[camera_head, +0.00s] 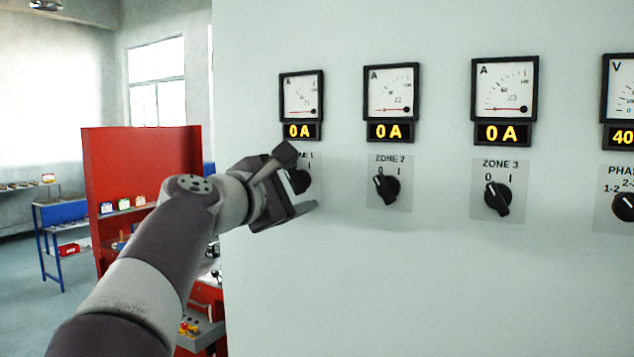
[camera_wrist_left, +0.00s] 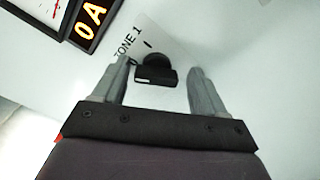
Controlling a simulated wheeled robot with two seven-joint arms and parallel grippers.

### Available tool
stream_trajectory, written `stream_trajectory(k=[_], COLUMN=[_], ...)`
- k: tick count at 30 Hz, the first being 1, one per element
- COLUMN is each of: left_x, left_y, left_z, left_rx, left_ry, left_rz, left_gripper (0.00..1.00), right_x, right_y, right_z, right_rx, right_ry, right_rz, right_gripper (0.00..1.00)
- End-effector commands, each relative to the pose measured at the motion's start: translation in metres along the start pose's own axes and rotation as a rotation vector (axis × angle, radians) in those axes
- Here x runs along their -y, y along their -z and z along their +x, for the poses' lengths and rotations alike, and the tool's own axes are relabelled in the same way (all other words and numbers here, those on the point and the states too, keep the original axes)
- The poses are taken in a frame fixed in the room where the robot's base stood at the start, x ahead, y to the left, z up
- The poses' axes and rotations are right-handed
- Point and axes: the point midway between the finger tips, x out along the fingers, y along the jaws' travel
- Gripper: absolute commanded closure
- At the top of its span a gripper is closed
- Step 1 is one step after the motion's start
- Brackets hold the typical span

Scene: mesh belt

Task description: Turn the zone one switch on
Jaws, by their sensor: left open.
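The zone one switch is a black rotary knob (camera_head: 300,181) on a pale plate labelled ZONE 1, partly hidden by my left gripper in the head view. In the left wrist view the knob (camera_wrist_left: 156,72) shows between and just beyond the fingertips, nearer the left finger. My left gripper (camera_head: 302,180) is open, with one finger above the knob and one below it. It also shows in the left wrist view (camera_wrist_left: 160,72). I cannot tell whether a finger touches the knob. The meter above zone one (camera_head: 301,98) reads 0 A (camera_head: 299,131). My right gripper is not in view.
The zone 2 knob (camera_head: 386,187) and zone 3 knob (camera_head: 497,197) are to the right on the same pale panel (camera_head: 420,290). A phase selector (camera_head: 624,206) is at the right edge. A red cabinet (camera_head: 130,175) stands at left behind my arm. The panel below the switches is clear.

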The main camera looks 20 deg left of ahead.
Motion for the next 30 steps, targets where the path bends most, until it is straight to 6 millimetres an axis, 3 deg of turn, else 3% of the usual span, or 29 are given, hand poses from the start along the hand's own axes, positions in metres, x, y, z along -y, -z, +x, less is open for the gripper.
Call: stream_trajectory(k=[8, 14, 30], left_x=[-0.001, -0.001, 0.001], left_y=[0.0, 0.0, 0.002], left_z=[-0.002, -0.001, -0.001], left_rx=[-0.001, -0.001, -0.002], left_ry=[-0.001, -0.001, -0.004], left_rz=[0.0, 0.0, 0.11], left_gripper=[0.28, 0.84, 0.84], right_x=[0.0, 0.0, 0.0], right_y=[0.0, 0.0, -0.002], right_z=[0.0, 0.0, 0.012], right_rx=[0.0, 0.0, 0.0], right_ry=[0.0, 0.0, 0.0], right_rz=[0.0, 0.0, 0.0], right_gripper=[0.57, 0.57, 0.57])
